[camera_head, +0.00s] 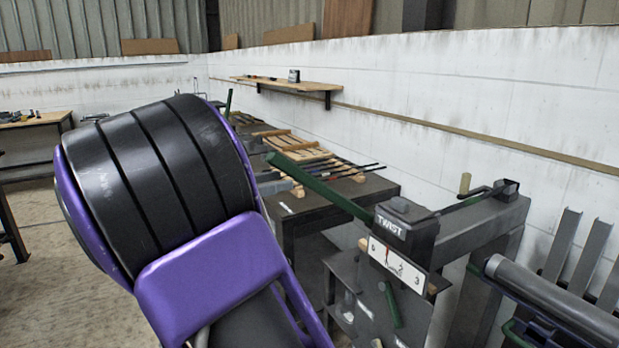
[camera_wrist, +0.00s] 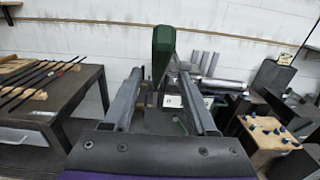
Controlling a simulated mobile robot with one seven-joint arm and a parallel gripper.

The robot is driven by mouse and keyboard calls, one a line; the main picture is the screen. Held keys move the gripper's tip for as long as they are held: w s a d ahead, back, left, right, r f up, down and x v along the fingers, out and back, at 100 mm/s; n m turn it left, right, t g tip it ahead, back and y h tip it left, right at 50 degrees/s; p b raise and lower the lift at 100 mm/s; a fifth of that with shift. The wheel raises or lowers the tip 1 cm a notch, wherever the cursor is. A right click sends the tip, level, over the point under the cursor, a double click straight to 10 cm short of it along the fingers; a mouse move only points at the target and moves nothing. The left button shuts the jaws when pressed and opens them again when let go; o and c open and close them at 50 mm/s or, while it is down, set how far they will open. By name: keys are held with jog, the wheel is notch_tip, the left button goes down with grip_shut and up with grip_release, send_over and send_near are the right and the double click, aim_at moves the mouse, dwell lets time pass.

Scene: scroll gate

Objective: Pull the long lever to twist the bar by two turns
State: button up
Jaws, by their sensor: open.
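The twist machine (camera_head: 405,228) stands right of centre in the head view, marked TWIST. Its long green lever (camera_head: 318,187) slants from the machine's head up to the left. A white scale plate (camera_head: 397,264) with numbers and a red pointer is on its front; the pointer is near the 0 end. A thin dark bar (camera_head: 462,203) runs from the head to a bracket on the right. In the wrist view my gripper (camera_wrist: 159,74) is open, and the green lever (camera_wrist: 163,50) shows between its fingers, apparently untouched; depth is unclear. My arm hides the gripper in the head view.
A dark bench (camera_head: 375,188) with wooden racks and rods is left of the machine. A grey roller (camera_head: 555,300) and upright metal channels (camera_head: 580,250) are at the right. A wall shelf (camera_head: 295,87) is behind. Open floor lies at the left.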

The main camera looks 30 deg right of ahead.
aim_at(334, 197)
jog(key=d+b, duration=0.1)
jog(key=d, duration=0.7)
jog(key=shift+w+d, duration=0.2)
grip_shut()
dwell(1.1)
